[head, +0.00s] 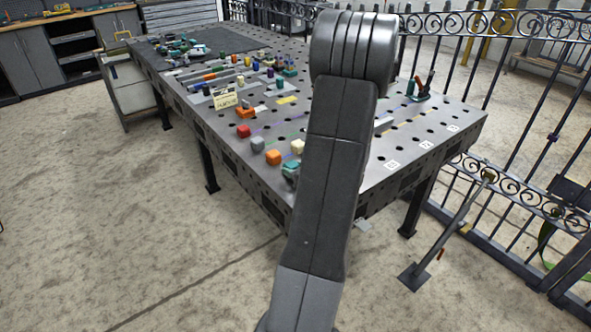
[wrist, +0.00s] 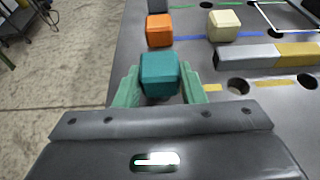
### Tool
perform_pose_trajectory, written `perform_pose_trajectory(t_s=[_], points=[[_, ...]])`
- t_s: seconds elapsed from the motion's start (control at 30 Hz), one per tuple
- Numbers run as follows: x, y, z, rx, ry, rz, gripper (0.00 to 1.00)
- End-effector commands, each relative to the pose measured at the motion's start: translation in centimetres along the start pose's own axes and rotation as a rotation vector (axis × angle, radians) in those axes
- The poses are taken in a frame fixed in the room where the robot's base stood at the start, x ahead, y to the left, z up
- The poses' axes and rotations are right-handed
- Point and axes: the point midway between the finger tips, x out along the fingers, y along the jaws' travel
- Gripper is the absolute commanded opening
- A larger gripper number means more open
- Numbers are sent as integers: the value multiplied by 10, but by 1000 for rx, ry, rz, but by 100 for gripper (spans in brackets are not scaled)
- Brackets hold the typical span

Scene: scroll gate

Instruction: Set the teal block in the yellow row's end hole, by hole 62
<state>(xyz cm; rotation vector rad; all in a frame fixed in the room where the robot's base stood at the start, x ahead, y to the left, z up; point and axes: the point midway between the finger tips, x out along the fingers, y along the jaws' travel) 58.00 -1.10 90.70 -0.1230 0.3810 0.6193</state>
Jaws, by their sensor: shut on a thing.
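The teal block (wrist: 159,72) sits between the two pale green fingers of my gripper (wrist: 160,82) in the wrist view, and the gripper is shut on it. In the head view my gripper (head: 291,170) shows small at the table's near edge, partly hidden by my arm. Yellow dashes (wrist: 213,87) run along a row of holes to the right of the block; the closest visible hole (wrist: 238,85) is open and empty. The block's underside, and whatever lies beneath it, is hidden. Small white number plates (head: 392,164) are too small to read surely.
An orange block (wrist: 160,30) and a cream block (wrist: 223,25) stand beyond the teal one. A grey and yellow bar (wrist: 262,56) lies right of it. A red block (head: 243,131) stands farther along the table edge (head: 222,143). A metal fence stands behind the table.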

Motion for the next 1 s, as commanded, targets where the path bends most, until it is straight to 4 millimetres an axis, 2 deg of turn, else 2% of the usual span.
perform_pose_trajectory(t_s=[0.87, 0.9, 1.0], points=[[7, 0, -16, 0, -1, 0, 5], [7, 0, -15, 0, -1, 0, 42], [6, 0, -15, 0, -1, 0, 62]])
